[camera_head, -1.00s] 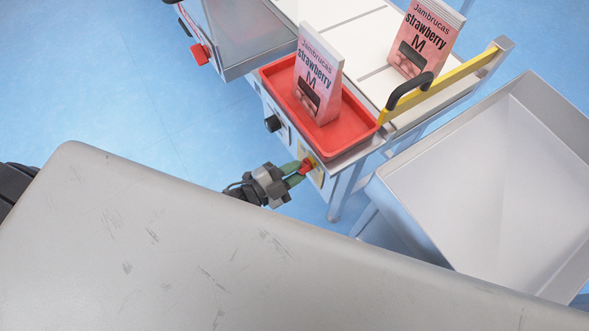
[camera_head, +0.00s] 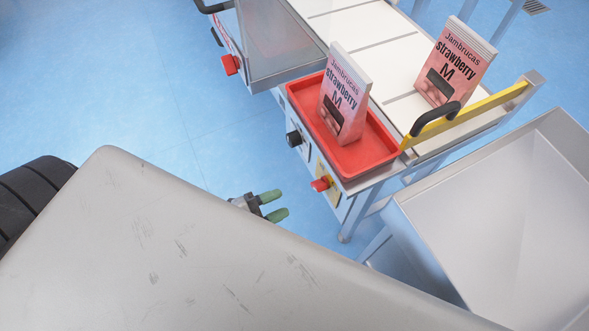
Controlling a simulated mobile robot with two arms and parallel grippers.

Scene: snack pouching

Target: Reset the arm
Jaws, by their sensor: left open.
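My left gripper (camera_head: 275,205) shows just beyond the edge of my own grey body panel, with two green fingertips spread apart. It is open and empty, and clear floor shows around the fingers. A red knob (camera_head: 321,184) on a yellow plate is on the machine's front face, to the right of the gripper and apart from it. Most of my left arm is hidden behind the panel. My right gripper is not in view.
A red tray (camera_head: 377,157) on the machine holds a pink strawberry pouch (camera_head: 343,95). Another pouch (camera_head: 456,66) stands on the white conveyor (camera_head: 340,23) behind a yellow bar (camera_head: 490,102). A large grey bin (camera_head: 495,200) stands at right. A black dial (camera_head: 293,138) is on the front face.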

